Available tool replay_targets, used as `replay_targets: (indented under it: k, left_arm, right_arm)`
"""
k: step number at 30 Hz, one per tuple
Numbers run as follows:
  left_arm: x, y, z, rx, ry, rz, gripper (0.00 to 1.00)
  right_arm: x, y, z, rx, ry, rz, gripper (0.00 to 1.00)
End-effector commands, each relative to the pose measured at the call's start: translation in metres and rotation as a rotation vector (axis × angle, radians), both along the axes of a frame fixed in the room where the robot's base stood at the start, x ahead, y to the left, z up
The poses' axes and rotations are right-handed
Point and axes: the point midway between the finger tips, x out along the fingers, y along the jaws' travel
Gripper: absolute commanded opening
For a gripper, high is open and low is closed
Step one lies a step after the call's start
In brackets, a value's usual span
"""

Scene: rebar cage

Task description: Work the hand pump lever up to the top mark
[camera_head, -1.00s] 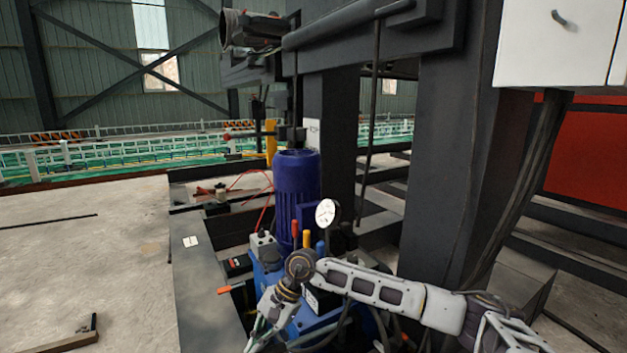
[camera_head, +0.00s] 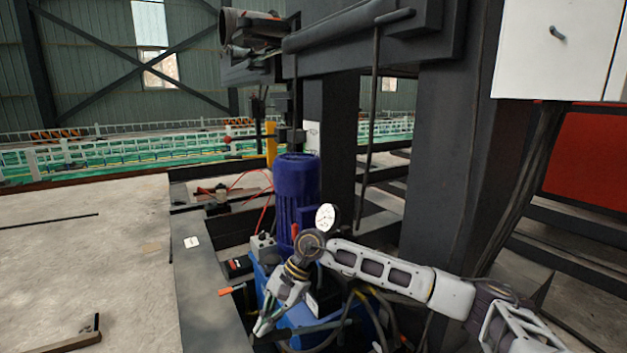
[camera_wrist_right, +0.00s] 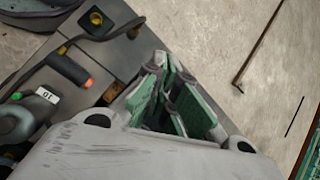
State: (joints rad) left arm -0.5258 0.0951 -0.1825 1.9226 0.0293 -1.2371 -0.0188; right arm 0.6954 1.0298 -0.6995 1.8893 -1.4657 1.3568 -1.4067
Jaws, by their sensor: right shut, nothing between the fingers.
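An orange-tipped dark handle (camera_head: 225,291) sticks out to the left from the blue pump unit (camera_head: 258,283); it looks like the hand pump lever. A black handle with an orange end (camera_wrist_right: 70,71) also shows in the right wrist view, left of the fingers; I cannot tell whether it is the same part. No top mark can be made out. My right gripper (camera_head: 262,328) is shut and empty, low in front of the pump unit and right of the orange tip, apart from it. Its green-padded fingers (camera_wrist_right: 166,88) show in the right wrist view. My left gripper is out of view.
A blue motor (camera_head: 296,185) and a round white gauge (camera_head: 326,217) stand above the pump unit. Black hoses (camera_head: 372,310) hang at its right. A dark column (camera_head: 440,170) rises behind my right arm. Open concrete floor (camera_head: 90,260) lies to the left.

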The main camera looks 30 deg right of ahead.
Motion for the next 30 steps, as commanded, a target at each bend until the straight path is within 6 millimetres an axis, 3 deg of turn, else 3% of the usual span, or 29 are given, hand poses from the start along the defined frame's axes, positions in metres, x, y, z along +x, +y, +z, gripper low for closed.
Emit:
replay_targets:
  k: [30]
  left_arm:
    - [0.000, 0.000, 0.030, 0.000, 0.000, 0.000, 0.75]
  right_arm:
    - [-0.001, -0.025, 0.071, 0.001, 0.000, 0.001, 0.00]
